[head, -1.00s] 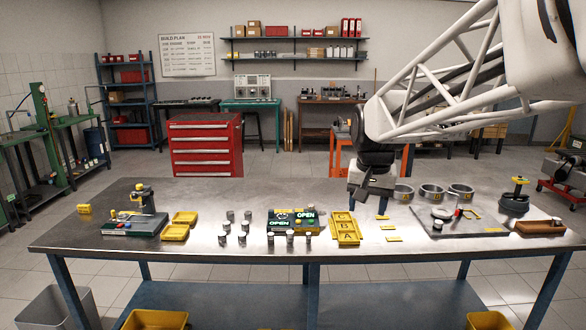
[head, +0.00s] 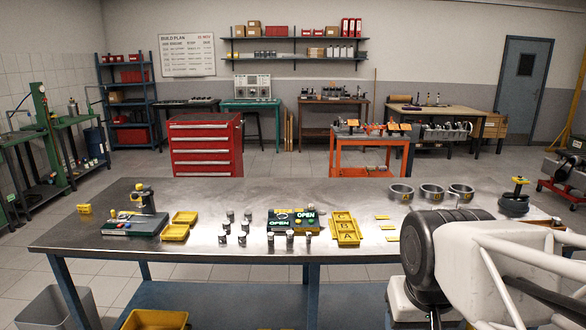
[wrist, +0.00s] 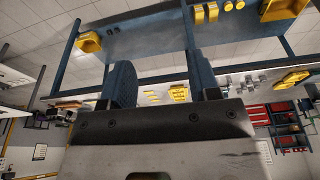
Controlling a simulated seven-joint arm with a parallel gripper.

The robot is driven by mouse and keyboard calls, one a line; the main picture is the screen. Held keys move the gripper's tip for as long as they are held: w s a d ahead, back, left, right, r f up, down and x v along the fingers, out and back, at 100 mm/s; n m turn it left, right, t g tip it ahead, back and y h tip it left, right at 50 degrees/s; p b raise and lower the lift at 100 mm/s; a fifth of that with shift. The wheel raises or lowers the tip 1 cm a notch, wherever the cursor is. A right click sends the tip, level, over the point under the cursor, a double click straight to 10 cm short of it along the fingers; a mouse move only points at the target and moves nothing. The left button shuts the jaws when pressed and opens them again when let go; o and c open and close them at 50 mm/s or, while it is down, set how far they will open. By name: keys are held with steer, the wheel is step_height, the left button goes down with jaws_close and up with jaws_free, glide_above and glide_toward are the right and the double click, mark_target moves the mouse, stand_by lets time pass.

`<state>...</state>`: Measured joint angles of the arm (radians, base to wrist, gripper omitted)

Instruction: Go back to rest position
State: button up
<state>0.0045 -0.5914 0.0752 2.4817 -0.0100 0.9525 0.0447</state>
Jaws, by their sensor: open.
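My gripper (wrist: 163,78) shows in the wrist view with its two dark fingers apart and nothing between them. It is out of sight in the head view, where my white arm fills the lower right, at the front of the workbench (head: 120,210). The wrist view shows the bench from a steep angle, with its blue frame and lower shelf (wrist: 150,35) beyond the fingers. No object touches the fingers.
On the bench are a yellow lettered tray (head: 345,229), several metal cylinders (head: 243,239), a green-lit box (head: 292,220), yellow trays (head: 175,232), a fixture (head: 140,222) and ring-shaped holders (head: 432,193). A red cabinet (head: 205,148) stands behind. My arm hides the bench's right front.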

steer(key=s, duration=0.1)
steer(key=s+f, duration=0.1)
steer(key=shift+s+f, duration=0.3)
